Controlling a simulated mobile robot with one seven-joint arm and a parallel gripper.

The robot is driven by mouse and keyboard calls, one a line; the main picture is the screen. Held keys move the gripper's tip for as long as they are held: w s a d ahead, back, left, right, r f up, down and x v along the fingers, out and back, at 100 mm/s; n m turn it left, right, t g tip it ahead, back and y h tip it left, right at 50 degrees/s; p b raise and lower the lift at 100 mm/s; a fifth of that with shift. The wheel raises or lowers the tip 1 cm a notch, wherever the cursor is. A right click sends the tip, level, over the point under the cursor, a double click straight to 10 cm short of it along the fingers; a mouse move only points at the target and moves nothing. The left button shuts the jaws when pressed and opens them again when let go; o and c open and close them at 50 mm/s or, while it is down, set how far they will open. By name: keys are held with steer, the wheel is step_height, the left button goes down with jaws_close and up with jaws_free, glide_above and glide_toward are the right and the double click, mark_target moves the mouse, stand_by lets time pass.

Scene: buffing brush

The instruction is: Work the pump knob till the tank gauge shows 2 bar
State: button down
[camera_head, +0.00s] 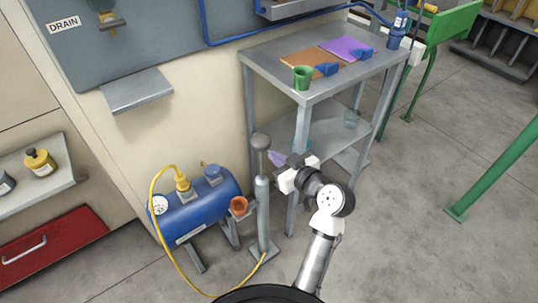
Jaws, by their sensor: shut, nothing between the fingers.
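The upright grey hand pump (263,210) stands on a foot plate on the floor. My gripper (281,168) is shut and empty, just right of the pump and slightly lower than the knob in the picture. Whether it touches the pump cannot be told.
A yellow hose (156,225) runs from the tank to the pump's foot. A grey metal table (260,58) stands behind my gripper, with a green cup (302,77) on top. Open floor lies to the right.

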steer(key=shift+v, duration=2.15)
steer(key=shift+a+r, duration=0.1)
